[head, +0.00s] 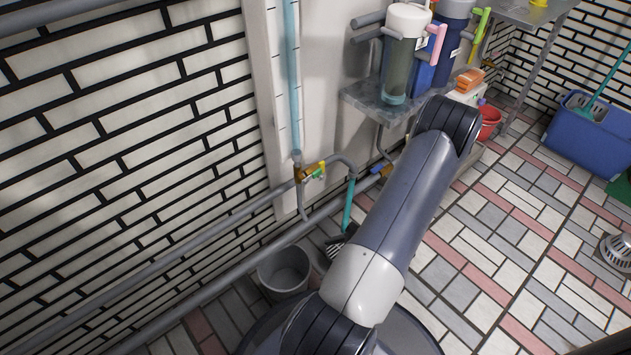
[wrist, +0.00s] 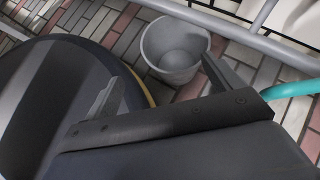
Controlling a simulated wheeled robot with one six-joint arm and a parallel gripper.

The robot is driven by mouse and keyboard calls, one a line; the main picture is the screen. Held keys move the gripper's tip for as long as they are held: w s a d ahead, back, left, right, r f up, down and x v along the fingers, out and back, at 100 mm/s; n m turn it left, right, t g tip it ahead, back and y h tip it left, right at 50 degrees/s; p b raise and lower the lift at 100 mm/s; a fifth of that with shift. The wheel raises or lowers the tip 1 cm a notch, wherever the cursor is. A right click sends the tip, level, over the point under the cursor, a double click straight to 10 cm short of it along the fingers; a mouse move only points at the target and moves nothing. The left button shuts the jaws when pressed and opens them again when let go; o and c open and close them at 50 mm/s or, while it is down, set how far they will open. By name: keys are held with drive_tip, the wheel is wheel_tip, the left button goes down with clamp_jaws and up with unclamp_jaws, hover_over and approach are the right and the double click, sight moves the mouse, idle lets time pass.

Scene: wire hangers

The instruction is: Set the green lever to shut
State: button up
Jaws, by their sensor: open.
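The lever is not seen in the wrist view. My gripper (wrist: 160,72) shows in the wrist view with its two dark fingers spread apart and nothing between them. The bucket lies beyond the fingers there. In the head view my arm hides most or all of the gripper.
The grey bucket (head: 284,271) stands on the tiled floor below the valve and also shows in the wrist view (wrist: 174,49). A teal hose (head: 348,204) hangs right of the valve. Grey pipes (head: 190,297) run along the wall. A shelf (head: 385,107) with dispensers stands behind my arm.

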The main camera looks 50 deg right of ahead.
drive_tip(key=w+d+r+m+t+h, duration=0.2)
drive_tip(key=w+d+r+m+t, duration=0.2)
drive_tip(key=w+t, duration=0.1)
drive_tip(key=m+t+h+b, duration=0.1)
drive_tip(key=m+t+h, duration=0.3)
drive_tip(key=h, duration=0.1)
approach(313, 177)
drive_tip(key=w+b, duration=0.1)
drive_tip(key=w, duration=0.2)
drive_tip(key=w+b, duration=0.1)
drive_tip(key=w, duration=0.1)
drive_tip(key=w+b, duration=0.1)
drive_tip(key=w, duration=0.2)
drive_tip(key=shift+w+d, duration=0.35)
drive_tip(key=shift+w, duration=0.05)
drive_tip(key=shift+c, duration=0.4)
